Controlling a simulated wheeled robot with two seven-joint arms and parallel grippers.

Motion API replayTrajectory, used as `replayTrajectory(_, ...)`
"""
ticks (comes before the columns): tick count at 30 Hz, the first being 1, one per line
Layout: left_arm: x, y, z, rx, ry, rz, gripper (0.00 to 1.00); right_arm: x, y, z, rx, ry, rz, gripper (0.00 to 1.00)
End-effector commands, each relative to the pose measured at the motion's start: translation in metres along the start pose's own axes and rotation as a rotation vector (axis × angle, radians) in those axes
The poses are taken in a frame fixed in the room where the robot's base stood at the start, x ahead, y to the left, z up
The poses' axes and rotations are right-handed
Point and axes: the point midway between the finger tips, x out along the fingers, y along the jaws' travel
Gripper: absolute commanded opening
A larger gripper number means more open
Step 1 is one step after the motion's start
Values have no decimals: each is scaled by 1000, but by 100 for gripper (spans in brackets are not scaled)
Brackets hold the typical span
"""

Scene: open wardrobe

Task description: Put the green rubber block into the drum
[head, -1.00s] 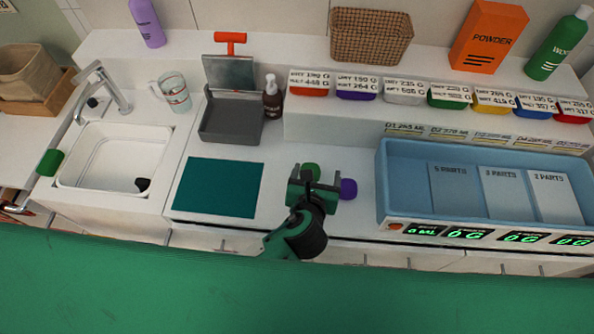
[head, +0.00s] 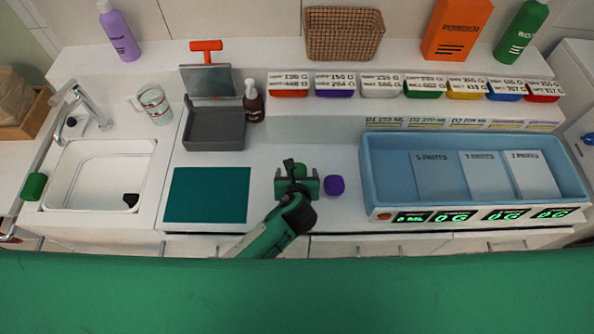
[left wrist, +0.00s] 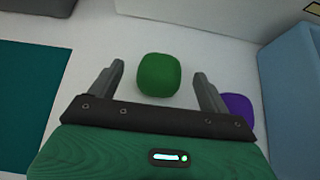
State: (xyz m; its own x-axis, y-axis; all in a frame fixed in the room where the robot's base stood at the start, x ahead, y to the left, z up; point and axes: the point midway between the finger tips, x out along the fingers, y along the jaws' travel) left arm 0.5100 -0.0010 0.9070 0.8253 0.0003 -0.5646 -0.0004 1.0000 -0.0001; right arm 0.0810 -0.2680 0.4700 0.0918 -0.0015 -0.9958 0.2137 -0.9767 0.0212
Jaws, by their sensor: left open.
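The green rubber block (left wrist: 158,74) sits on the white counter. In the left wrist view it lies between the spread fingertips of my left gripper (left wrist: 159,72), with a gap on each side. In the head view the block (head: 300,168) is partly hidden behind my left gripper (head: 297,178), which is open and empty. How high the fingertips are above the counter is hard to tell. A purple block (head: 334,185) stands just right of the gripper, and also shows in the left wrist view (left wrist: 238,115). I cannot make out a drum with certainty. My right gripper is out of view.
A blue tub (head: 372,180) with dividers stands to the right. A teal mat (head: 208,195) and grey bin (head: 215,131) are left, then the sink (head: 98,172). A white cabinet (head: 575,75) shows at the right edge. Small labelled bins line the raised shelf behind.

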Motion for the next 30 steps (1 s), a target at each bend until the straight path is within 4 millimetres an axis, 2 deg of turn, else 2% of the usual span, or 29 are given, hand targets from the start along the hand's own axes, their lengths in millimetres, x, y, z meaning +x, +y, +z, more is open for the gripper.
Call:
replayTrajectory(5, 21, -1, 5, 1, 1, 2, 80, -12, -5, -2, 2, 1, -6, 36)
replayTrajectory(10, 40, -1, 3, 1, 0, 0, 80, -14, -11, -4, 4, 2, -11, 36)
replayTrajectory(20, 46, -1, 3, 1, -1, 0, 80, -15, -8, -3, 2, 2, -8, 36)
replayTrajectory(28, 45, -1, 3, 1, -1, 0, 29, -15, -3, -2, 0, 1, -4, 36)
replayTrajectory(30, 45, -1, 3, 1, -1, 0, 24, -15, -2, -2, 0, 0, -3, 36)
